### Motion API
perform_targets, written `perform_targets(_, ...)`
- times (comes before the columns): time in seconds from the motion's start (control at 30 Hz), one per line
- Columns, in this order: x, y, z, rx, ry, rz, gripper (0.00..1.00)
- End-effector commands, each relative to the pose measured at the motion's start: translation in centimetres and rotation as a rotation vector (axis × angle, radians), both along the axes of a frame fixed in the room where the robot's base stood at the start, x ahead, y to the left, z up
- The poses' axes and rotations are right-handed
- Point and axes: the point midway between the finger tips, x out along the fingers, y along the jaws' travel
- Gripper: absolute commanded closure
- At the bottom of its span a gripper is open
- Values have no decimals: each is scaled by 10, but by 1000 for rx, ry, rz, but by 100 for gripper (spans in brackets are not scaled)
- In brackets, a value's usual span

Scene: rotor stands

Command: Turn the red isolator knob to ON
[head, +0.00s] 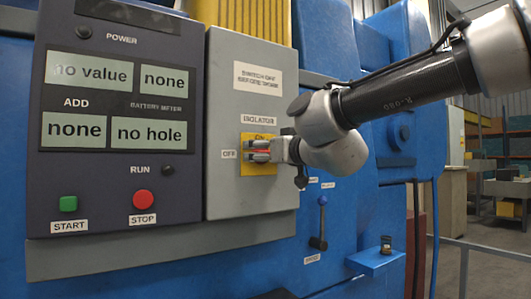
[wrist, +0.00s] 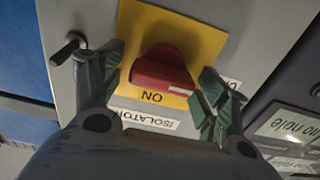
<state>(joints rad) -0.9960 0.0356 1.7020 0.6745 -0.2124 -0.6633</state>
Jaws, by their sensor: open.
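The red isolator knob (wrist: 163,68) sits on a yellow plate (wrist: 205,38) on a grey cabinet. In the wrist view, which is upside down, its bar lies roughly sideways. The white mark on the bar is at the right end, towards the partly hidden OFF label (wrist: 233,84); the printed ON is below the knob. My gripper (wrist: 160,80) is open, with a green-padded finger on either side of the knob and small gaps visible. In the head view my gripper (head: 264,150) is at the plate and covers most of the knob; the OFF label (head: 229,154) is to its left.
Left of the grey cabinet (head: 235,195) is a dark panel (head: 125,75) with displays, a green START button (head: 68,204) and a red STOP button (head: 144,200). A blue-knobbed lever (head: 321,222) stands below right of my gripper. A small blue shelf (head: 372,263) juts out further right.

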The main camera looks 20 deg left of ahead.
Motion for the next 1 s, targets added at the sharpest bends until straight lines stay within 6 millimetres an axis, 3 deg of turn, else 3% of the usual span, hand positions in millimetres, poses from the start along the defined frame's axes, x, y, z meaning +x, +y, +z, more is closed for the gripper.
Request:
perform_targets(0.13, 0, 0, 0, 0, 0, 0, 29)
perform_targets(0.37, 0, 0, 0, 0, 0, 0, 71)
perform_targets(0.67, 0, -1, 0, 15, 17, 0, 71)
perform_targets(1.0, 1, -1, 0, 140, 164, 0, 71)
